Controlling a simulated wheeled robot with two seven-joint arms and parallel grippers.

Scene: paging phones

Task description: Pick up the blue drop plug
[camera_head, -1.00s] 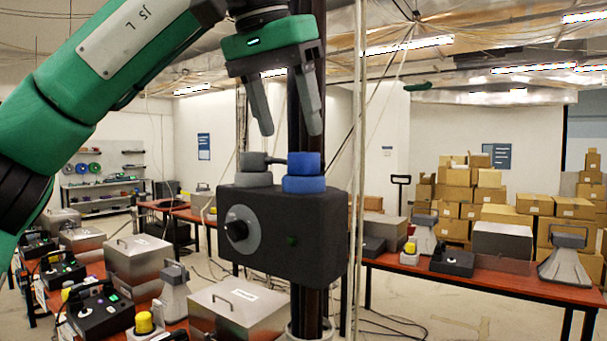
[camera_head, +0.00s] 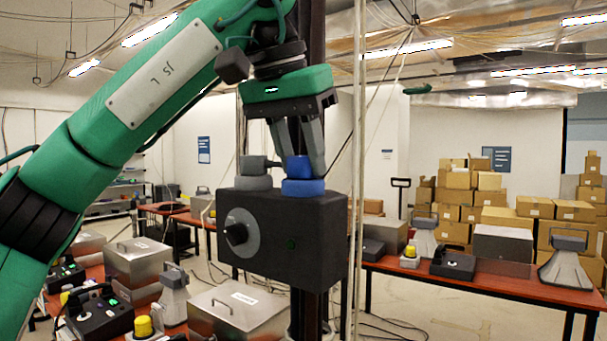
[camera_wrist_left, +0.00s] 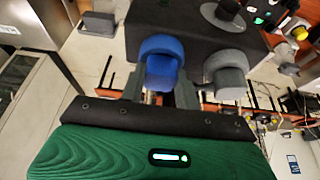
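The blue drop plug (camera_head: 299,167) stands upright on a round blue base (camera_head: 303,187), on top of a black box (camera_head: 275,245). It also shows in the left wrist view (camera_wrist_left: 162,72). My left gripper (camera_head: 304,163) points down over it from above. Its fingers sit on either side of the plug's upper part, and a gap shows beside the plug in the left wrist view, so it looks open. Part of the plug is hidden by a finger in the head view. My right gripper is in no view.
A grey plug (camera_head: 254,164) on a grey base stands close to the left of the blue one, with an arm reaching toward it. The box has a black knob on its front. A dark post and pale cables rise close behind and to the right.

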